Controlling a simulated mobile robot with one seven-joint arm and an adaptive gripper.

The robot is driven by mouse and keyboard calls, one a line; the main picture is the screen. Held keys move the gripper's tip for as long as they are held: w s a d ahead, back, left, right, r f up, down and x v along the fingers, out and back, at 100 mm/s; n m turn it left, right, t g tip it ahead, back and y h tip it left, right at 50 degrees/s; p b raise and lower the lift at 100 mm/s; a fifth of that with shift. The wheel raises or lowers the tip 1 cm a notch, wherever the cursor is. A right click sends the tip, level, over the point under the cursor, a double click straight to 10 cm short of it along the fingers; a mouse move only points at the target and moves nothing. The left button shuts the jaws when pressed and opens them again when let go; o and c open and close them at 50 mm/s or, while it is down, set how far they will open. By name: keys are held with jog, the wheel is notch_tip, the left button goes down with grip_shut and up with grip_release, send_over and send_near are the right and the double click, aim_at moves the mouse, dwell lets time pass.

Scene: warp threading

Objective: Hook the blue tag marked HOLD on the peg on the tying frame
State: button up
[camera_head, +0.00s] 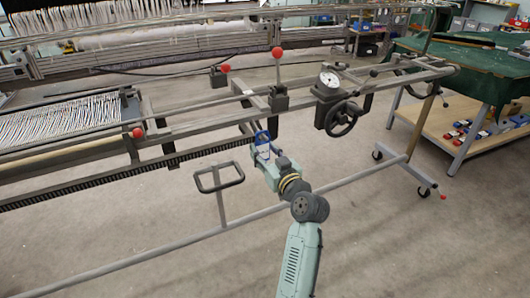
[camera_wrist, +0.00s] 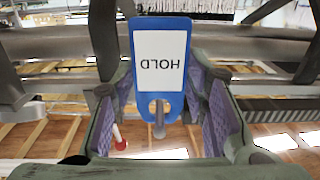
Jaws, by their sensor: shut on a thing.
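The blue tag (camera_head: 262,138) is at the end of my arm in the head view, just in front of the tying frame's lower rail (camera_head: 195,152). In the wrist view the tag (camera_wrist: 158,60) shows a white label reading HOLD, upside down. My gripper (camera_wrist: 160,112) is shut on the tag, with its purple-padded fingers on either side. A short grey rod (camera_wrist: 158,122) shows at the hole in the tag's lower end in the wrist view. I cannot tell whether it is the peg or whether it passes through the hole. My gripper (camera_head: 264,153) is small in the head view.
A black handwheel (camera_head: 342,118), a dial (camera_head: 329,80) and red-knobbed levers (camera_head: 277,53) stand on the frame. A green-topped bench (camera_head: 470,70) is at right. The floor in front is mostly clear.

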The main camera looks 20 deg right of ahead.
jog(key=o, duration=1)
